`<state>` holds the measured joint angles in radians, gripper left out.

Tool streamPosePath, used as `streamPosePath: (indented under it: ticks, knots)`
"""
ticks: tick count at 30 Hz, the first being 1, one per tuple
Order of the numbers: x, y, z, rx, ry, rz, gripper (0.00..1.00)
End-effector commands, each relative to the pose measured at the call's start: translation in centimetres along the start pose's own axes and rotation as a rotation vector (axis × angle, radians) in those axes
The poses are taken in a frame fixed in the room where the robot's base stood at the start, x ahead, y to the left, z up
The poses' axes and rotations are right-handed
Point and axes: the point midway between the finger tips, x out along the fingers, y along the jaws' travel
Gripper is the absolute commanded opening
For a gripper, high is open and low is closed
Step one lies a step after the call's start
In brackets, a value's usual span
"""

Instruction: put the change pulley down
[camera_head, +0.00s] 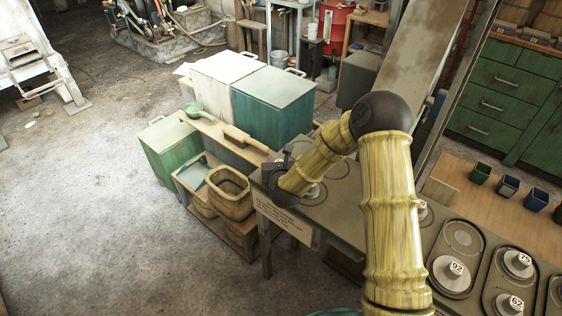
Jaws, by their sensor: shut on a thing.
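My arm reaches over the left end of the grey bench (342,205), with my dark gripper (274,178) low at the bench's far left edge. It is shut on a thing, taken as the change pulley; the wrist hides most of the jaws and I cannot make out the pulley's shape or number. I cannot tell whether it touches the bench. Round grey places (335,170) show in the bench top beside my forearm. Other pulleys lie in rounded trays at the lower right, marked 92 (450,274), 75 (517,263) and 62 (509,304).
White (226,80) and teal (274,103) bins stand behind. Small cups (508,186) line a wooden table at right. Floor at left is clear.

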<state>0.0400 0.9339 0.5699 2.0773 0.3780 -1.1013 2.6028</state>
Motion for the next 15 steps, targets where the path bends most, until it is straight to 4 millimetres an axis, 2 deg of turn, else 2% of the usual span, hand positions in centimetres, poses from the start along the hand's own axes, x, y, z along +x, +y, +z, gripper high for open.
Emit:
streamPosePath:
  ticks: [1,3,4,15]
  knots:
    - [0.0,0.17,-0.09,-0.001,0.0,0.002,0.37]
    - [-0.01,0.19,-0.07,-0.001,0.001,0.003,0.51]
    - [-0.01,0.16,-0.07,-0.001,0.001,0.002,0.53]
    - [-0.07,-0.4,0.3,0.003,0.0,-0.006,0.53]
